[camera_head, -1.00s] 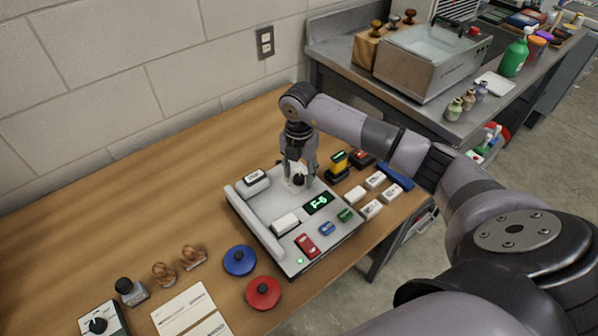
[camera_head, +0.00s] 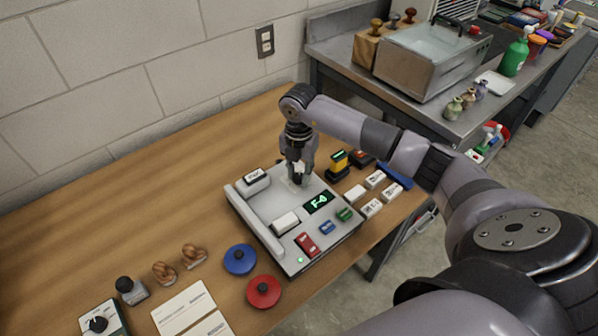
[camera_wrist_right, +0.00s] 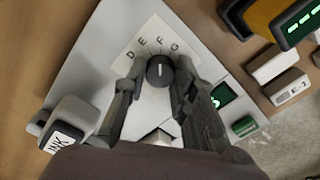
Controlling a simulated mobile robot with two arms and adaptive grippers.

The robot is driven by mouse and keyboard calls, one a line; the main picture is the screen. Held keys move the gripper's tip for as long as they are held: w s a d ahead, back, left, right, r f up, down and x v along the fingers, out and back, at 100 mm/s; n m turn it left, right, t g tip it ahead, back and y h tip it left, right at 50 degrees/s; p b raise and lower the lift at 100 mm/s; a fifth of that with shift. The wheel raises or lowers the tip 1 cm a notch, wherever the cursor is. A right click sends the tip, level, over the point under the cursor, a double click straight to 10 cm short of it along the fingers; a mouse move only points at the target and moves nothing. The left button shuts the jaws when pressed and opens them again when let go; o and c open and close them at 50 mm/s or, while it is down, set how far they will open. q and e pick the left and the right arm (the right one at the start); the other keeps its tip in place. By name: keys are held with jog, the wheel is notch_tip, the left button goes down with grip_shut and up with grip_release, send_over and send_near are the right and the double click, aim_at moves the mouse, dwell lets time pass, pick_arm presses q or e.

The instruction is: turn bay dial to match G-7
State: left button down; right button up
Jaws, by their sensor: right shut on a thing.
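The black round dial (camera_wrist_right: 160,71) shows in the right wrist view, with a white pointer line. It sits on a pale plate (camera_wrist_right: 133,39) marked D, E, F and G, and the pointer is near F. My left gripper is not in view.
A white INK block (camera_head: 254,178), a white block (camera_head: 285,222) and red, blue and green pieces sit on the device. Blue (camera_head: 240,260) and red discs lie in front.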

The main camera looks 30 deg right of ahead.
aim_at(299, 176)
jog(key=shift+m, duration=0.4)
grip_shut()
jog(key=shift+r+m+p, duration=0.1)
jog(key=shift+m+p, duration=0.4)
jog(key=shift+m, duration=0.4)
jog(key=shift+m+p, duration=0.65)
jog(key=shift+m, duration=1.25)
jog(key=o, duration=1)
grip_release()
jog(key=shift+o, duration=0.2)
notch_tip(299, 176, up, 12)
